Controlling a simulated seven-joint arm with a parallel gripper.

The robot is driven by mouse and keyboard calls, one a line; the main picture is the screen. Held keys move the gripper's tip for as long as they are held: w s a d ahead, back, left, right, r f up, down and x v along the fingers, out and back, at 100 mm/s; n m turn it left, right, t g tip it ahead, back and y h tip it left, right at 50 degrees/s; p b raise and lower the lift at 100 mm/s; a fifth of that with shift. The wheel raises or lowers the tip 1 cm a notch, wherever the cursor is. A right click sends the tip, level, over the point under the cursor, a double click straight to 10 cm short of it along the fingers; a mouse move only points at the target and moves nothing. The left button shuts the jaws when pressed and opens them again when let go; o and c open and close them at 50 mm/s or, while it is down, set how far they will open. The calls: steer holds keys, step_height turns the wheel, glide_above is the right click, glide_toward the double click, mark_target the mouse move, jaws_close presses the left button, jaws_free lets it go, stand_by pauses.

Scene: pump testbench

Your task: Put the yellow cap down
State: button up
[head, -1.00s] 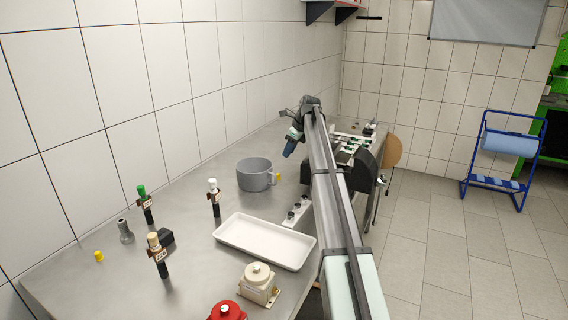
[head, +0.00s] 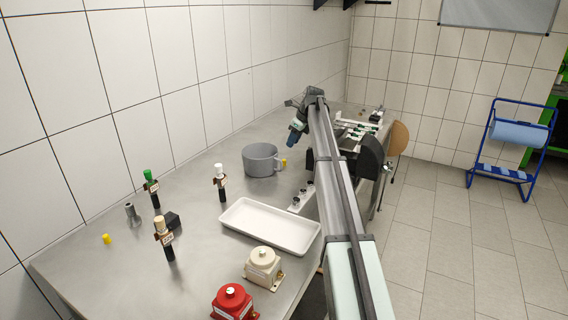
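One small yellow cap (head: 283,162) sits on the steel table just right of the grey mug. Another yellow cap (head: 107,239) stands on the table at the far left. My gripper (head: 292,139) is at the far end of my arm, beyond and above the mug, apart from both caps in the picture. Its fingers are too small and too hidden to tell whether they are open or hold anything.
Three labelled bottles, with green (head: 152,190), white (head: 221,183) and beige (head: 164,238) tops, stand left. Red (head: 233,303) and cream (head: 263,267) units are in front. Bare table lies behind the bottles.

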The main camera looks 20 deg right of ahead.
mark_target(285, 160)
steer(key=x, duration=1)
steer(key=shift+c, duration=0.3)
jaws_close()
